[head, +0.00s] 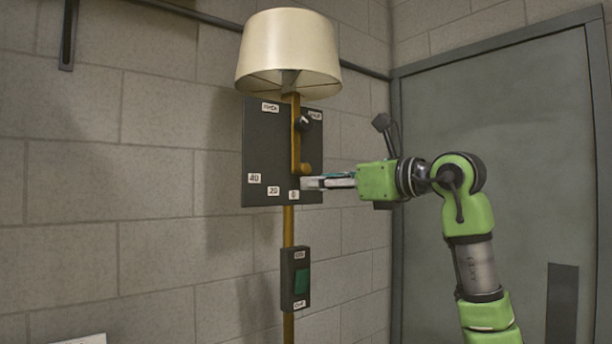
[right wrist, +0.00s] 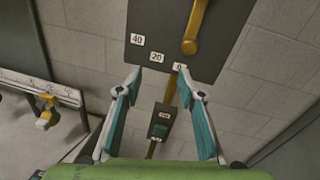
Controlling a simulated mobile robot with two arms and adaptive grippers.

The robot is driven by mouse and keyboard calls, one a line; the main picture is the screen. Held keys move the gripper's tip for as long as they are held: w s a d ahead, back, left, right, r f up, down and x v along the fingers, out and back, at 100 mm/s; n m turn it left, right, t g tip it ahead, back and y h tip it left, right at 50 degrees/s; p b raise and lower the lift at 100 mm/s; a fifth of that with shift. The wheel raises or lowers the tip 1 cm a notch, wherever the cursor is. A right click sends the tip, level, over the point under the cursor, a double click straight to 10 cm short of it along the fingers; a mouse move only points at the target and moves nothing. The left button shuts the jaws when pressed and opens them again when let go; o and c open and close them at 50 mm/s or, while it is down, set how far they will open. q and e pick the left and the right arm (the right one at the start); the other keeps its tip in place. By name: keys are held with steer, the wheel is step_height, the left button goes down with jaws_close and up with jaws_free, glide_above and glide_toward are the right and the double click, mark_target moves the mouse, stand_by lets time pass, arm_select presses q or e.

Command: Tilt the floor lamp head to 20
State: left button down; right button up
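The floor lamp's cream shade (head: 289,50) looks upright above a dark panel (head: 262,140) on its brass pole. A brass lever (head: 296,140) hangs almost straight down on the panel, its rounded end just above the 0 label (head: 293,195). The 20 label (head: 273,191) and 40 label (head: 254,178) lie to the left. My right gripper (head: 306,183) is in front of the panel's lower right, by the 0 label. In the right wrist view its fingers (right wrist: 160,78) are apart with nothing between them, and the lever's end (right wrist: 190,46) lies beyond their tips. My left gripper is out of view.
A switch box (head: 295,278) with a green rocker is on the pole below the panel. A block wall is behind and a grey door (head: 500,150) at right. The right wrist view shows a rail with a yellow item (right wrist: 46,108).

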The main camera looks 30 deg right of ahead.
mark_target(308, 170)
steer(key=s+d+r+h, duration=0.3)
steer(key=d, duration=0.1)
steer(key=shift+m+t, duration=0.3)
steer(key=shift+m, duration=0.1)
steer(key=w+p, duration=0.1)
steer(key=w, duration=0.3)
steer(key=w+a+p, duration=0.1)
steer(key=w+p, duration=0.1)
steer(key=w, duration=0.3)
steer(key=w+p, duration=0.1)
steer(key=w, duration=0.3)
steer(key=shift+w+a+f+p, duration=0.15)
steer(key=shift+a+f+p, duration=0.05)
steer(key=shift+a+p, duration=0.1)
steer(key=shift+c, duration=0.4)
jaws_close()
steer(key=shift+d, duration=0.2)
